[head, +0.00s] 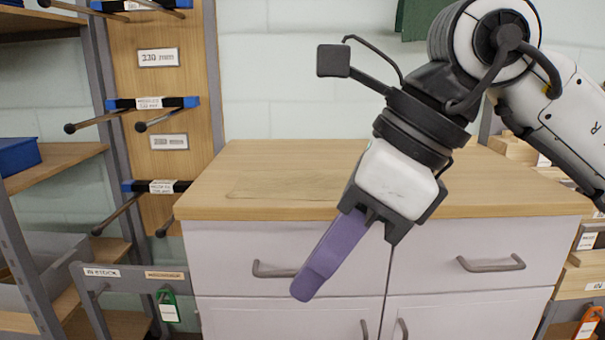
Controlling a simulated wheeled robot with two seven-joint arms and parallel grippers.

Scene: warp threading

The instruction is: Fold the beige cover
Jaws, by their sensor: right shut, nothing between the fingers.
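I do not see a beige cover in the head view. My right gripper (304,287) reaches in from the upper right and points down and to the left, in front of the cabinet's drawers. Its long purple fingers are together, with nothing between them. My left gripper is not in view.
A wood-topped cabinet (265,180) with pale drawers (225,249) stands ahead, its visible top bare. A wooden panel with dark pegs (150,104) sticking out stands left, beside shelves with a blue bin (18,155). Wooden pieces (513,148) lie at the right. Green cloth (412,20) hangs above.

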